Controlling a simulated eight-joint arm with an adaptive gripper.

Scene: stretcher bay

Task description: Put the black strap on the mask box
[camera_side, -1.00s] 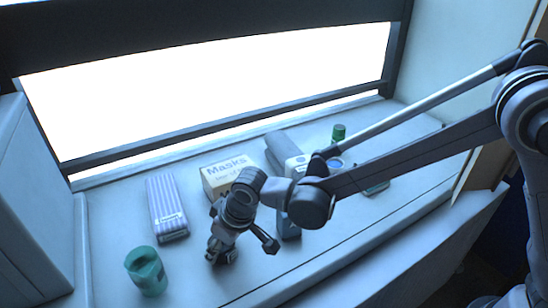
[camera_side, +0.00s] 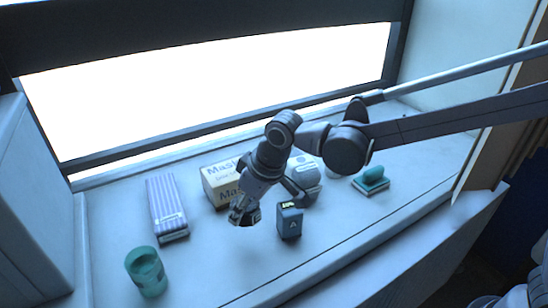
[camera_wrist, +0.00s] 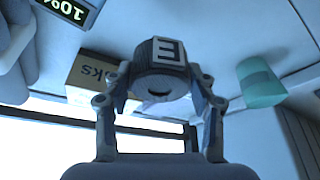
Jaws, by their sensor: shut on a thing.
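The black strap (camera_wrist: 160,75) looks like a dark round roll with a white label in the wrist view. My gripper (camera_wrist: 160,88) is shut on it, with one finger on each side. In the side view my gripper (camera_side: 243,214) is raised over the shelf, in front of the mask box, and the strap is mostly hidden by the fingers. The mask box (camera_side: 213,188) is a tan carton with "Mask" lettering, partly covered by my wrist. It also shows behind the left finger in the wrist view (camera_wrist: 86,74).
A dark device with a lit display (camera_side: 290,222) stands just right of my gripper. A striped box (camera_side: 166,205) lies left of the mask box. A green cup (camera_side: 147,271) is at the front left.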

